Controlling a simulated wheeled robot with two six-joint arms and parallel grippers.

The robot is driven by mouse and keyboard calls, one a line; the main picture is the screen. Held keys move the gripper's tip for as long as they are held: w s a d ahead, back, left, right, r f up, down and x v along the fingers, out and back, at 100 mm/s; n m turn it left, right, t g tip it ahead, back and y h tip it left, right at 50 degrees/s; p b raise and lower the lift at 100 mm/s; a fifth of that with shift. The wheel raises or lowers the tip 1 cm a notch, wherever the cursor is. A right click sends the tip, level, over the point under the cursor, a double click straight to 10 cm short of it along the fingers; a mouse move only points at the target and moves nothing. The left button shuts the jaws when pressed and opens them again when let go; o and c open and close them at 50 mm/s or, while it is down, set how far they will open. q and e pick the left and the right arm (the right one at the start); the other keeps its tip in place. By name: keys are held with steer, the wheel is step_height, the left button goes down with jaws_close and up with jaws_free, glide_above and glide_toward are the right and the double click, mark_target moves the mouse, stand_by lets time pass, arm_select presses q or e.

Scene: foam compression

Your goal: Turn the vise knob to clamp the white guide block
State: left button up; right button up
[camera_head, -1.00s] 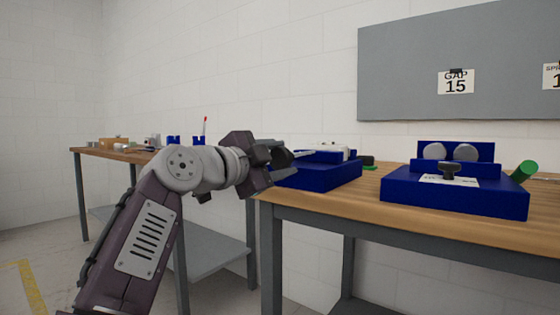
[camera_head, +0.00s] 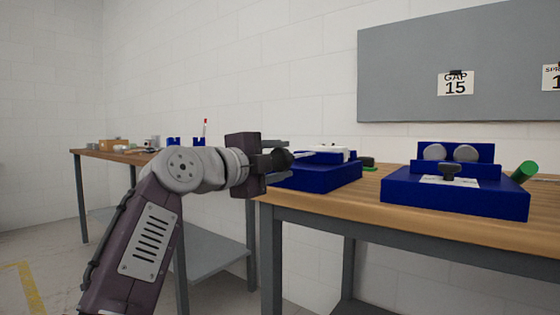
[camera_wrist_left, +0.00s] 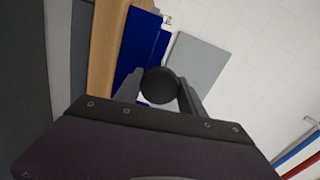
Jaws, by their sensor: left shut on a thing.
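The blue vise (camera_head: 318,174) sits on the wooden bench near its left end. The white guide block (camera_head: 332,149) lies on top of the vise; whether the jaws touch it cannot be told. My left gripper (camera_head: 284,158) is at the vise's left side, shut on the dark round knob. In the left wrist view the knob (camera_wrist_left: 160,86) sits between the two fingers of the gripper (camera_wrist_left: 159,95), with the blue vise body (camera_wrist_left: 135,55) behind it. My right gripper is not in view.
A second blue fixture (camera_head: 455,195) with grey rollers and a green-handled part (camera_head: 523,172) stands to the right on the bench (camera_head: 370,212). A farther bench (camera_head: 120,152) at left holds small items. A grey board (camera_head: 410,70) hangs on the wall.

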arm_select(q)
steer(key=shift+f, duration=0.1)
steer(key=o, duration=1.3)
steer(key=shift+o, duration=0.2)
steer(key=b+v, duration=0.3)
steer(key=v, duration=0.6)
steer(key=shift+b, duration=0.3)
